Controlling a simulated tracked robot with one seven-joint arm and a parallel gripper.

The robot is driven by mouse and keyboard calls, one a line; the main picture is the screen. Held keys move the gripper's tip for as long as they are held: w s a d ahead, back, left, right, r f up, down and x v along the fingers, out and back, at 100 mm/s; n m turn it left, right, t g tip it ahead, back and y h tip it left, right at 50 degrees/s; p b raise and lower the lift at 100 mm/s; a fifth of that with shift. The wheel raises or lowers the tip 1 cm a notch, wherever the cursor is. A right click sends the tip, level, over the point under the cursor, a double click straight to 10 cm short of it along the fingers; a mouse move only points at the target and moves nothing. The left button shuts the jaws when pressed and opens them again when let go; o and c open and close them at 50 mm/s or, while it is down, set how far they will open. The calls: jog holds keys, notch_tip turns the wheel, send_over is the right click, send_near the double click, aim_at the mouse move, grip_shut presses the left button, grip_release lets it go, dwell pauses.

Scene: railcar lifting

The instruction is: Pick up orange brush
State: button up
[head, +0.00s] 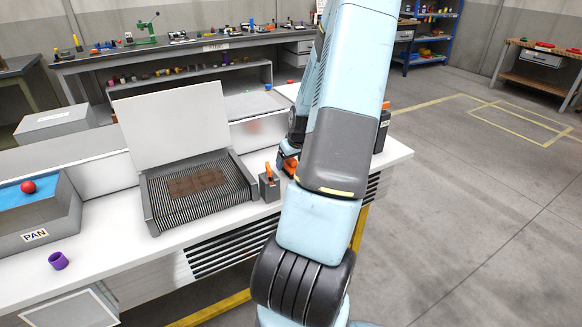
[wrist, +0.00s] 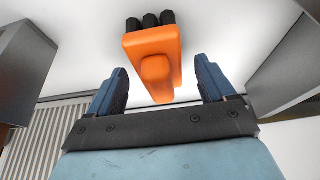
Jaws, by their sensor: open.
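The orange brush (wrist: 152,58) is in the upper middle of the wrist view, with black bristles at its far end. It lies on a white surface. My gripper (wrist: 158,82) is open, with one blue finger on each side of the brush's near end. White gaps show between the fingers and the brush. I cannot tell the height of the fingers above the surface. In the head view the brush (head: 290,165) shows as an orange patch, mostly hidden by my arm.
A grey holder (head: 270,190) with an orange-handled tool stands left of my gripper. A grilled box (head: 155,215) with a raised lid is farther left. A PAN bin (head: 40,238), red ball (head: 28,187) and purple cup (head: 58,261) are at far left. Grey blocks flank the wrist view.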

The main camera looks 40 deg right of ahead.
jog(key=shift+w+f, duration=0.1)
jog(key=shift+f, duration=0.2)
jog(key=shift+c, duration=0.4)
jog(key=c, duration=1.1)
jog(key=shift+r, duration=0.1)
jog(key=shift+c, duration=0.2)
jog(key=shift+d+r, duration=0.1)
jog(key=shift+r, duration=0.15)
notch_tip(320, 180, up, 2)
jog(key=shift+r, duration=0.2)
jog(key=s+a+r, duration=0.3)
jog(key=s+r, duration=0.6)
jog(key=s, duration=0.4)
jog(key=shift+s+a+r, duration=0.25)
jog(key=shift+a+r, duration=0.05)
jog(key=shift+r, duration=0.1)
